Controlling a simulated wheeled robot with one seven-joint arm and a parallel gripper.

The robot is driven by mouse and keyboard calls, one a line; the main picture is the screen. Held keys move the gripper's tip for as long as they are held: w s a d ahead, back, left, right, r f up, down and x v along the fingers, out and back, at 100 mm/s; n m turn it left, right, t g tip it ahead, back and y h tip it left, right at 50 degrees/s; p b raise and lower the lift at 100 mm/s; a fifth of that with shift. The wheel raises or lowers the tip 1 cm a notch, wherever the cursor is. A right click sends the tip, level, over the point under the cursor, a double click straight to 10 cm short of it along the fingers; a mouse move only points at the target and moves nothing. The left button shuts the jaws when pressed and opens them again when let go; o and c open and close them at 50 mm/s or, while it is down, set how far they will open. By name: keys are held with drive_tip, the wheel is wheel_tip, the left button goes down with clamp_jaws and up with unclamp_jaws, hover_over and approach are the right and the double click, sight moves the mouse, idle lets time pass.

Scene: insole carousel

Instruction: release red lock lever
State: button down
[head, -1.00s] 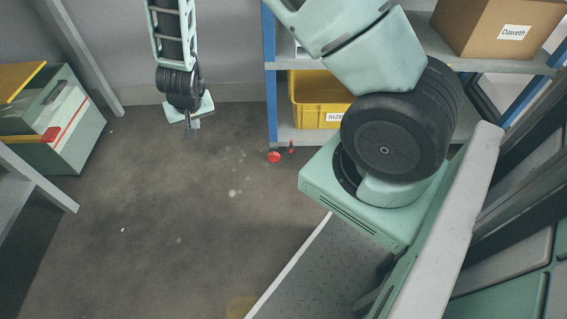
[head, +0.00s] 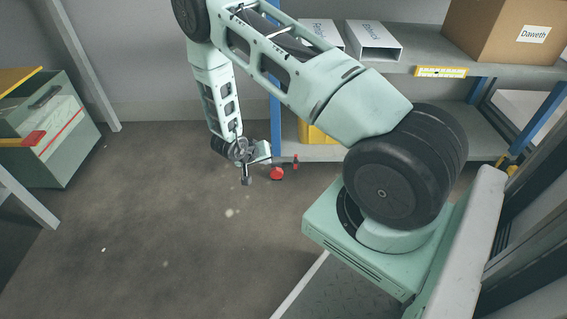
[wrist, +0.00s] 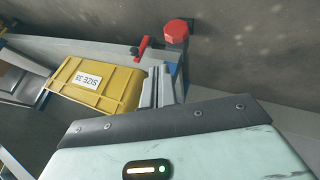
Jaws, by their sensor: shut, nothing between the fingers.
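The small red lever (head: 296,161) stands at the lower front corner of the shelf unit, beside a larger red knob (head: 277,173). In the wrist view the red lever (wrist: 142,48) sits on the grey shelf edge, left of the red eight-sided knob (wrist: 177,30). My gripper (head: 247,179) is shut and empty, left of the knob in the head view. In the wrist view my gripper's fingers (wrist: 161,82) point up toward the lever and knob and overlap the shelf corner. I see no contact with the lever. The lever's base is hard to make out.
A yellow bin (wrist: 95,84) labelled SIZE 38 sits on the low shelf, close left of the fingers. White boxes (head: 373,40) and a cardboard box (head: 500,40) stand on the upper shelf. A green cabinet (head: 55,135) is at the left. The floor between is open.

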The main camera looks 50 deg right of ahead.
drive_tip(key=s+d+f+b, duration=0.2)
drive_tip(key=d+f+b, duration=0.5)
drive_tip(key=d+b, duration=0.2)
drive_tip(key=shift+d, duration=0.15)
drive_tip(key=shift+d+r, duration=0.1)
idle(0.4)
